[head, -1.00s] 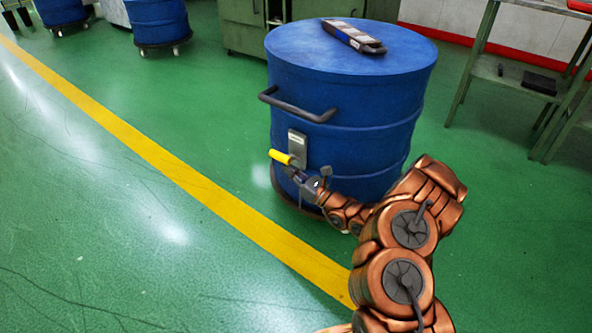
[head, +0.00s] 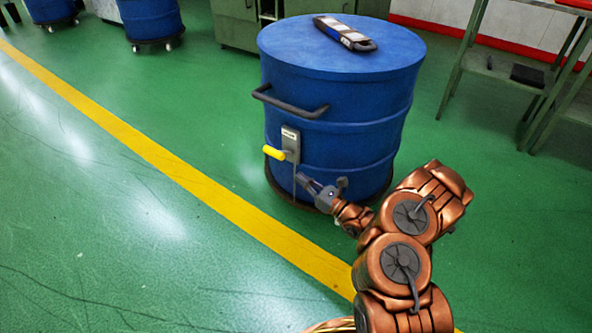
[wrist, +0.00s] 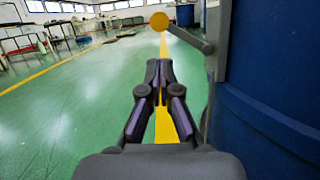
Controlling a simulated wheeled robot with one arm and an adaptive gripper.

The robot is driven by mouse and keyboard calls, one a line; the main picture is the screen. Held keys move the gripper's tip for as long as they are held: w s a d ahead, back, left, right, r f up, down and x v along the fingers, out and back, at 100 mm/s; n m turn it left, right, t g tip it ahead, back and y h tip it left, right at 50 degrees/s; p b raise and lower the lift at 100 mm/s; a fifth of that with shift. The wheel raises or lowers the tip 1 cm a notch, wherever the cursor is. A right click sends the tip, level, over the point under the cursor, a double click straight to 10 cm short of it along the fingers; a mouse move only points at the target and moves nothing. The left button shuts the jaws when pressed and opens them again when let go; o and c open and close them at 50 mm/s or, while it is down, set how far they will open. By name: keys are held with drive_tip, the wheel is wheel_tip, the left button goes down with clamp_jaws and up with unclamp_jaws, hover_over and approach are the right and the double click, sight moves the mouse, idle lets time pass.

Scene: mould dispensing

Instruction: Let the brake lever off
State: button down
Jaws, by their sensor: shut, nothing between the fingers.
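The brake lever has a yellow handle (head: 274,153) and sits on a grey plate (head: 291,143) on the side of the blue drum (head: 335,125). In the head view the handle points out to the left. In the wrist view the lever's yellow end (wrist: 160,21) shows at the top, with its grey arm (wrist: 189,38) slanting down right to the plate's edge. My gripper (head: 300,178) is below and slightly right of the handle, apart from it. In the wrist view the fingers (wrist: 159,68) are together with nothing between them, below the yellow end.
A black handle bar (head: 290,106) juts from the drum above the lever. A metal table (head: 505,66) stands at the right. The green floor left of the drum is free, with a yellow line (head: 165,165).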

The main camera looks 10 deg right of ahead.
drive_tip(key=shift+v, duration=0.9)
